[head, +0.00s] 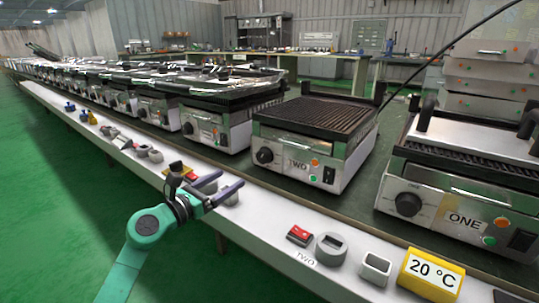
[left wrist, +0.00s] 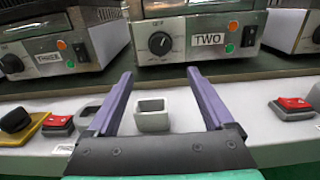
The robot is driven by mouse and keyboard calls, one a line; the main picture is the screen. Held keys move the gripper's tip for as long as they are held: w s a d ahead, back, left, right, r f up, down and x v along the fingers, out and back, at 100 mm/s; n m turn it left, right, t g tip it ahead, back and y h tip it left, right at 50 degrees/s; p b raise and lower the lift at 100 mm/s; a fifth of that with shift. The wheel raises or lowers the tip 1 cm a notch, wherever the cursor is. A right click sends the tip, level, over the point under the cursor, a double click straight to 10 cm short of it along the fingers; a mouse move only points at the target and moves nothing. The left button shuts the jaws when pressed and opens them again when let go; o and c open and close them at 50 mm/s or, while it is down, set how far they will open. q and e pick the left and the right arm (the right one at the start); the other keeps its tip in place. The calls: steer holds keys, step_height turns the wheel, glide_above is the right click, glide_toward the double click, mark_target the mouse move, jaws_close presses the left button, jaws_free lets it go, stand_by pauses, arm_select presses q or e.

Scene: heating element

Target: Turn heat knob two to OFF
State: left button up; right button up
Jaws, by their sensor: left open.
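Grill two (head: 312,140) is a silver contact grill with a ribbed plate and a "TWO" label. Its heat knob two (head: 264,156) is a round black dial at the left of the front panel. In the left wrist view the knob (left wrist: 160,43) faces me beyond my fingertips, with a pale pointer mark whose setting I cannot read. My left gripper (head: 228,182) is open and empty over the white shelf, below and left of the knob and apart from it. Its two purple fingers (left wrist: 158,75) point towards grill two in the left wrist view. My right gripper is not in view.
Grill one (head: 462,195) stands to the right and a row of grills (head: 205,110) to the left. The white shelf (head: 262,222) holds a red switch (head: 299,235), grey holders (head: 331,248) and a yellow "20 °C" display (head: 430,274). A grey square holder (left wrist: 152,116) lies between my fingers in the wrist view.

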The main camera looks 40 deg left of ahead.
mark_target(261, 159)
arm_select(q)
steer(key=shift+w+r, duration=0.15)
steer(key=shift+w, duration=0.3)
steer(key=w+b, duration=0.1)
steer(key=w, duration=1.1)
steer(key=shift+w+a, duration=0.15)
steer(key=shift+w, duration=0.25)
steer(key=c, duration=1.4)
steer(key=shift+o, duration=0.2)
steer(key=shift+n+p, duration=0.4)
steer(key=shift+p, duration=0.2)
steer(key=shift+r+n+p, duration=0.1)
steer(key=shift+n+p, duration=0.9)
steer(key=shift+p, duration=0.1)
steer(key=n+p, duration=0.2)
steer(key=shift+n, duration=0.4)
steer(key=shift+f+n+p, duration=0.2)
steer(key=shift+n+p, duration=0.1)
steer(key=shift+p, duration=0.05)
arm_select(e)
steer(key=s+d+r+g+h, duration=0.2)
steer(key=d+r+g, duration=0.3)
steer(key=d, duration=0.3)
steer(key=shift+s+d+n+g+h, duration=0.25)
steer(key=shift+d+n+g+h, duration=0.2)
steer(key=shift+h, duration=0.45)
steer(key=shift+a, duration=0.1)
arm_select(q)
steer(key=o, duration=1.4)
steer(key=shift+c, duration=0.2)
